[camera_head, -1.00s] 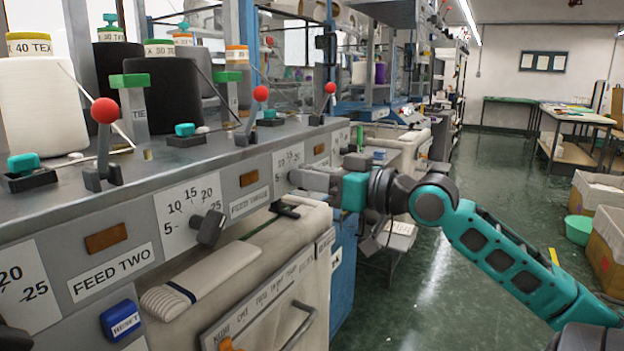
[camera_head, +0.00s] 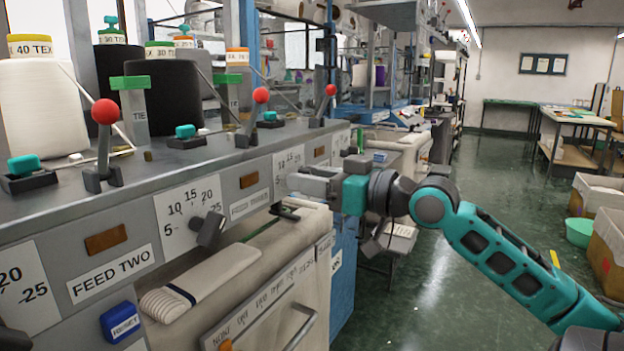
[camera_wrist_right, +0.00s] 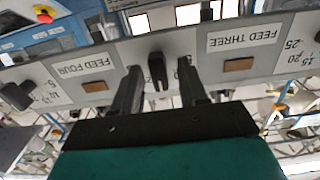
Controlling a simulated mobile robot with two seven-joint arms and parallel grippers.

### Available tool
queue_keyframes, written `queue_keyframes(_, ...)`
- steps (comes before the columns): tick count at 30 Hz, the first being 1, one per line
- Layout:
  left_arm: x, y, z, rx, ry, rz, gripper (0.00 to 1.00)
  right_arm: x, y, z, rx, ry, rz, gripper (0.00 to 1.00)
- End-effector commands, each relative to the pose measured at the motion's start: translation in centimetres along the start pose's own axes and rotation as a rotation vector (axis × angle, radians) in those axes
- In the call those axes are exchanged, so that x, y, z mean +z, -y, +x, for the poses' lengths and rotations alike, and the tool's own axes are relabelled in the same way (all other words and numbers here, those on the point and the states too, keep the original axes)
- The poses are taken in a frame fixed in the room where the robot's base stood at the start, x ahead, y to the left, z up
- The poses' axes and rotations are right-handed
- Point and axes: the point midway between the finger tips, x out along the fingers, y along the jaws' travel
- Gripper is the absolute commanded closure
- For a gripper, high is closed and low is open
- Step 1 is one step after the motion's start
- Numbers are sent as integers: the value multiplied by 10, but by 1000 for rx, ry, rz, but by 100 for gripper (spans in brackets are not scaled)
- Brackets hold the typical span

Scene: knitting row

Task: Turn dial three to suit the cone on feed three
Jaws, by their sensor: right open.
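My right gripper (camera_head: 291,184) reaches the front panel (camera_head: 130,215) from the right, beside a dial scale (camera_head: 289,158) right of the FEED THREE label (camera_head: 250,203). The right wrist view shows the panel upside down. There, my open fingers (camera_wrist_right: 160,67) stand either side of a black dial knob (camera_wrist_right: 157,71), between the FEED THREE label (camera_wrist_right: 244,38) and the FEED FOUR label (camera_wrist_right: 86,68). I cannot tell whether they touch the knob. A white 40 TEX cone (camera_head: 40,110) and a black 30 TEX cone (camera_head: 163,100) stand on top. I cannot tell which cone is on feed three.
Another dial knob (camera_head: 208,230) sits right of the FEED TWO label (camera_head: 110,273), above a blue RESET button (camera_head: 120,321). Red-ball levers (camera_head: 105,112) rise from the machine top. A beige cabinet (camera_head: 265,285) stands below the panel.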

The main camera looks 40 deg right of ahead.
Motion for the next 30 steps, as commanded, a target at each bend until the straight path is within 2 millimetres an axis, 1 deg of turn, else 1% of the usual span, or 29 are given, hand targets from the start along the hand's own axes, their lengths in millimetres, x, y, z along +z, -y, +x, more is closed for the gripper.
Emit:
queue_keyframes(5, 0, 0, 0, -1, 0, 0, 57, 0, 0, -2, 1, -1, 1, 57)
queue_keyframes(8, 1, 0, 1, 0, 0, 0, 57, 0, 0, -9, 2, -2, 4, 57)
queue_keyframes(11, 3, 0, 2, 0, 2, 0, 57, 1, 0, -21, 2, -1, 5, 57)
queue_keyframes(24, 5, -5, 4, 11, 2, -4, 57, 1, -1, -100, 4, -2, 3, 57)
queue_keyframes(27, 5, -5, 4, 12, 2, -4, 57, 0, 0, -113, 3, -2, 2, 57)
queue_keyframes(30, 4, -5, 4, 13, 2, -4, 57, 0, 0, -122, 1, -1, 1, 57)
